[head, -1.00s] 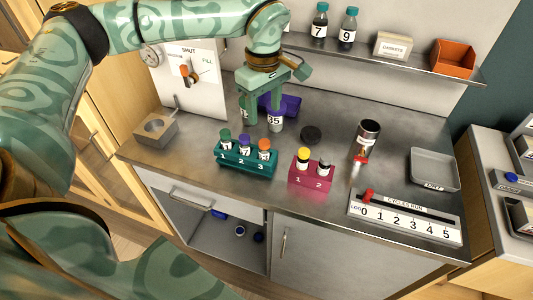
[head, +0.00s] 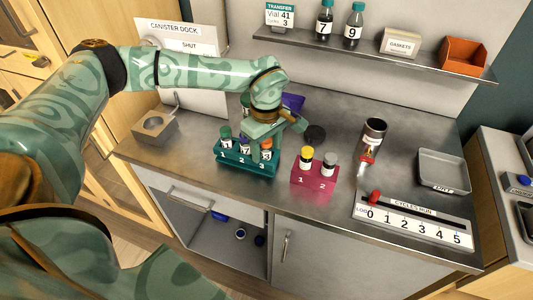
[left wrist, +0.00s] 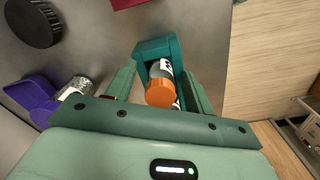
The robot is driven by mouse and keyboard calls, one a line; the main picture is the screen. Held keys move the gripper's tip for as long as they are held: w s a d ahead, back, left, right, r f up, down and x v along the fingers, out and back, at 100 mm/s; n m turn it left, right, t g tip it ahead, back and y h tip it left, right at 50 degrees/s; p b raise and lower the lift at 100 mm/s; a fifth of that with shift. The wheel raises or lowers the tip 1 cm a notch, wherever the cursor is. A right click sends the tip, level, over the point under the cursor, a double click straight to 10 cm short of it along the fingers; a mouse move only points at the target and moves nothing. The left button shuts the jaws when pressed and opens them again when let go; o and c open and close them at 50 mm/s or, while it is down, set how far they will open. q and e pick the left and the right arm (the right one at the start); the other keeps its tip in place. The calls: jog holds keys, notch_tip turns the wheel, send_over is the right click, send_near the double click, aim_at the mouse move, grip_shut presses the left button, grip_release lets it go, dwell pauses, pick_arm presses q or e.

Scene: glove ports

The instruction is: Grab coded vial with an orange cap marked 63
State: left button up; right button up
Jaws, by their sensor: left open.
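The orange-capped vial (head: 266,143) stands in slot 3 of the teal rack (head: 245,168), beside a purple-capped and a green-capped vial (head: 226,132). My left gripper (head: 262,149) is over the slot 3 end of this rack. In the left wrist view, my open left gripper (left wrist: 161,74) has its fingers on either side of the orange-capped vial (left wrist: 160,92). Its label is mostly hidden, so I cannot read its full number. My right gripper is not in view.
A crimson rack (head: 314,181) with yellow- and grey-capped vials stands just right of the teal rack. A black disc (head: 315,134) lies behind it. A card (head: 280,16) on the shelf reads "Transfer, Vial 41".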

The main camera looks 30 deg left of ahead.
pick_arm(q)
jog(key=shift+r, duration=0.1)
jog(key=c, duration=1)
jog(key=shift+c, duration=0.2)
notch_tip(320, 180, up, 9)
jog(key=shift+f+p, duration=0.1)
jog(key=shift+p, duration=0.95)
jog(key=shift+r, duration=0.6)
